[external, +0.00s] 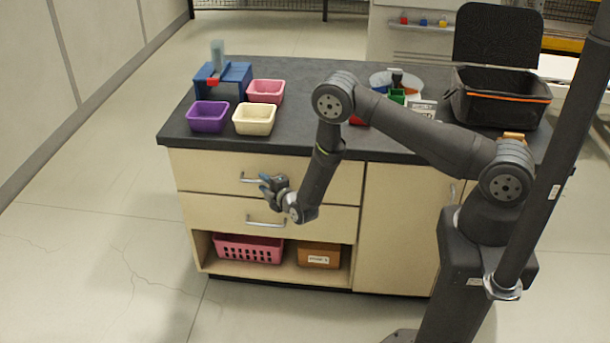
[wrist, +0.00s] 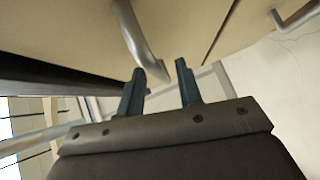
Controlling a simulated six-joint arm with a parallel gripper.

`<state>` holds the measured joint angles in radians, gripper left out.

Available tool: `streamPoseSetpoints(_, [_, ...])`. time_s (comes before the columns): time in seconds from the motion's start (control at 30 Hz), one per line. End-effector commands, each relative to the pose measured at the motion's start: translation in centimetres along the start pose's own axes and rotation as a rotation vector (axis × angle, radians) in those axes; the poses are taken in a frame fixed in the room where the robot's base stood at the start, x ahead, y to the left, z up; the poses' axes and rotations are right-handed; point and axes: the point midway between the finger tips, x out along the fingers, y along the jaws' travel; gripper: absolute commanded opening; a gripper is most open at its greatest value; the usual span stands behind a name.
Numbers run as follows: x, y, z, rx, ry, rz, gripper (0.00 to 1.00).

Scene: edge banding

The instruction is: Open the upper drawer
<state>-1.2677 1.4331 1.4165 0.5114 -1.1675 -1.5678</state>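The upper drawer (external: 320,178) is a pale wooden front just under the dark worktop, and it looks closed. Its metal bar handle (external: 249,179) is partly hidden by my gripper in the external view. My gripper (external: 268,184) is at the right part of this handle. In the wrist view, the two fingers of my gripper (wrist: 160,84) are apart, with a gap between them. A curved metal handle (wrist: 132,40) reaches down toward that gap, its end near the fingertips. I cannot tell whether the fingers touch it.
The lower drawer (external: 320,220) with its own handle (external: 265,222) is below. An open shelf holds a pink basket (external: 248,249) and a brown box (external: 319,256). Purple (external: 208,117), cream (external: 254,120) and pink (external: 265,91) bins stand on the worktop (external: 290,70). The floor in front is clear.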

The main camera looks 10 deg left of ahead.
Motion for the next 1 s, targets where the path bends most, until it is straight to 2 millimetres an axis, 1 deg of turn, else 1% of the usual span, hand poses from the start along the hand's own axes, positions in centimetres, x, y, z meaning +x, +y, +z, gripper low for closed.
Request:
streamPoseSetpoints(0.03, [0.6,-0.1,0.0,0.000,0.000,0.000,0.33])
streamPoseSetpoints(0.1, [1.2,-0.1,0.0,-0.001,0.000,0.000,0.33])
streamPoseSetpoints(0.2, [1.7,-0.1,0.1,-0.001,0.000,-0.001,0.33])
streamPoseSetpoints(0.5, [1.9,0.0,0.0,-0.001,0.000,-0.001,0.33])
streamPoseSetpoints(0.67, [1.9,0.0,0.0,-0.001,0.000,-0.001,0.01])
streamPoseSetpoints(0.7, [1.9,0.0,0.0,-0.001,0.000,-0.001,0.00])
streamPoseSetpoints(1.0, [1.6,-0.1,-0.3,-0.001,0.001,-0.001,0.00])
